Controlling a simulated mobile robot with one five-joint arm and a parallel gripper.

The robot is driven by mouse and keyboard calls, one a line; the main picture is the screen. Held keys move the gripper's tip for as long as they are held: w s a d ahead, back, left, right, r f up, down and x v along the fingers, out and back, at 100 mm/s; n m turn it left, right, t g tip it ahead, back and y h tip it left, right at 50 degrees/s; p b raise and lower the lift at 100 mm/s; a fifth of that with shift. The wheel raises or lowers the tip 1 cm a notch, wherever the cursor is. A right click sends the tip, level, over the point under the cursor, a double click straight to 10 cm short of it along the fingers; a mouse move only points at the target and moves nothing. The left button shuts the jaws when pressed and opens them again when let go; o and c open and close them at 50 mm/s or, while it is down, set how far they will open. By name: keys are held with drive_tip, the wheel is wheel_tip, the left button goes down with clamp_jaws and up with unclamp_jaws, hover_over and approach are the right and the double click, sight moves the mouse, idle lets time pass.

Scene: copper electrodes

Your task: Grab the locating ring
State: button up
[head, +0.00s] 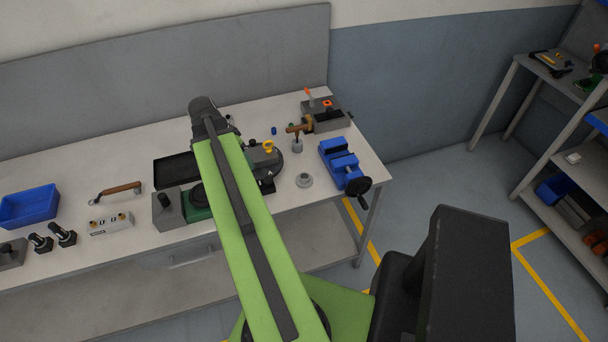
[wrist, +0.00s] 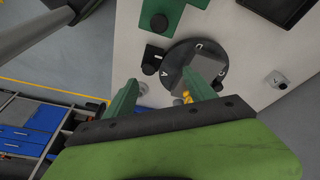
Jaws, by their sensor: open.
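In the head view, a small grey ring (head: 304,180) lies flat on the workbench near its front right edge, left of the blue vise; I take it to be the locating ring. In the wrist view, a pale round part (wrist: 143,88), probably the same ring, shows beside the left finger and is partly hidden by it. My gripper (wrist: 162,77) is open, its two green fingers wide apart with nothing between their tips. It is above the bench, over the dark lettered disc (wrist: 208,66). In the head view my arm hides the gripper.
A blue vise (head: 340,161) with a black handwheel stands right of the ring. A blue bin (head: 29,206) sits far left.

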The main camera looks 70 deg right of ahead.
drive_tip(key=s+d+r+m+g, duration=0.1)
drive_tip(key=s+d+m, duration=0.6)
drive_tip(key=s, duration=0.5)
drive_tip(key=b, duration=1.1)
hover_over(304, 177)
drive_tip(key=w+a, duration=0.2)
drive_tip(key=shift+n+g, duration=0.3)
drive_tip(key=f, duration=1.1)
drive_tip(key=shift+s+d+f, duration=0.1)
drive_tip(key=shift+d+f, duration=0.15)
drive_tip(key=shift+s+d+f, duration=0.1)
drive_tip(key=b+x, duration=0.5)
drive_tip(key=shift+f, duration=0.15)
drive_tip(key=shift+c, duration=0.3)
drive_tip(key=c, duration=1.2)
